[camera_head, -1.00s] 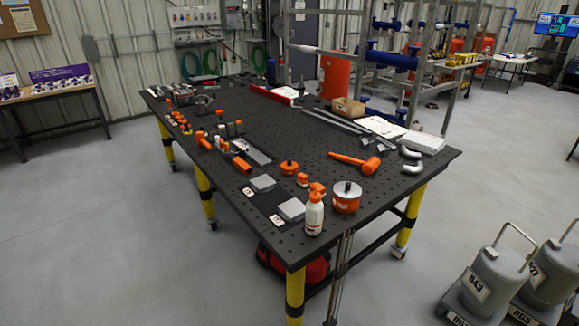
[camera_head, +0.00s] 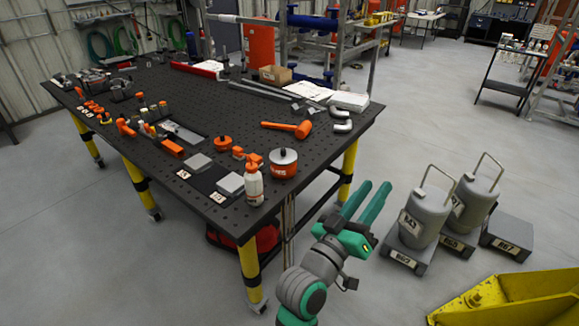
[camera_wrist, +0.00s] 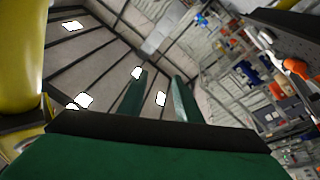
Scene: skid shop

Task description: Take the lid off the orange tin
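The orange tin (camera_head: 283,169) stands upright near the front right corner of the dark perforated table (camera_head: 222,136). Its pale grey lid (camera_head: 284,155) sits on top, with a small dark knob. My gripper (camera_head: 372,196) is in front of the table's right side, to the right of the tin and apart from it. Its two green fingers point up and are spread with nothing between them. The wrist view shows the same open fingers (camera_wrist: 160,90) against the ceiling and wall; the tin cannot be made out there.
A white bottle with an orange cap (camera_head: 253,186) stands just left of the tin. An orange mallet (camera_head: 288,129) and grey pipe elbows (camera_head: 341,120) lie behind it. Grey canisters (camera_head: 426,215) stand on the floor at right, near a yellow metal structure (camera_head: 505,302).

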